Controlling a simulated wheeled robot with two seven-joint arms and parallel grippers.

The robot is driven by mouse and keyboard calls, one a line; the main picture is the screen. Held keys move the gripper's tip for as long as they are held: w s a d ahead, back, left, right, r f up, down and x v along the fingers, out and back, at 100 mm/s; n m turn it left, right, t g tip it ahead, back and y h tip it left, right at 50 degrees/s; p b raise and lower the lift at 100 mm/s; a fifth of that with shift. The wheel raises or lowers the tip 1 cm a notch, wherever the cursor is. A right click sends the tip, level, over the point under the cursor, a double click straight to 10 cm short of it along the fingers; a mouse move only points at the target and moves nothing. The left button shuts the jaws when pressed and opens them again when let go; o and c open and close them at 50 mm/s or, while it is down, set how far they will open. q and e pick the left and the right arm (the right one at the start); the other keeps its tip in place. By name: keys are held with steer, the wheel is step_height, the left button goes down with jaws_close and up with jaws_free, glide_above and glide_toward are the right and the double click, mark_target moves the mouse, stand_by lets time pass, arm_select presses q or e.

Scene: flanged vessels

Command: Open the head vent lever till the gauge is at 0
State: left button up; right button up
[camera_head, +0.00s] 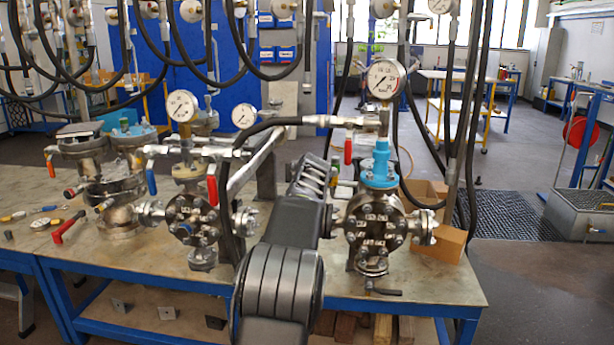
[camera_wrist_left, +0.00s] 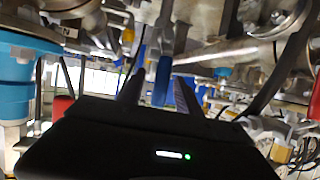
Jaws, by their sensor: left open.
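A vessel (camera_head: 372,225) with a blue neck (camera_head: 380,165) stands on the right of the bench. A round pressure gauge (camera_head: 385,78) tops it; its reading is too small to tell. A red lever (camera_head: 348,151) hangs from the fittings left of the neck. In the left wrist view, my left gripper (camera_wrist_left: 158,92) is open, and a blue lever (camera_wrist_left: 163,80) shows between its fingers; I cannot tell whether they touch. The blue neck (camera_wrist_left: 15,85) and a red lever (camera_wrist_left: 62,106) are at that view's left. In the head view my arm hides the left gripper's fingers.
Another gauged vessel (camera_head: 190,215) with red and blue levers stands left of my arm. More vessels (camera_head: 105,180) stand further left. Black hoses (camera_head: 240,45) hang above the bench. A cardboard box (camera_head: 448,243) sits behind the right vessel. The bench's front right corner (camera_head: 455,285) is bare.

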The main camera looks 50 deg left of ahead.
arm_select(q)
steer(key=b+v, duration=0.3)
steer(key=v, duration=0.4)
steer(key=shift+b, duration=0.4)
steer(key=shift+d+f, duration=0.1)
steer(key=shift+d, duration=0.05)
stand_by(3.8)
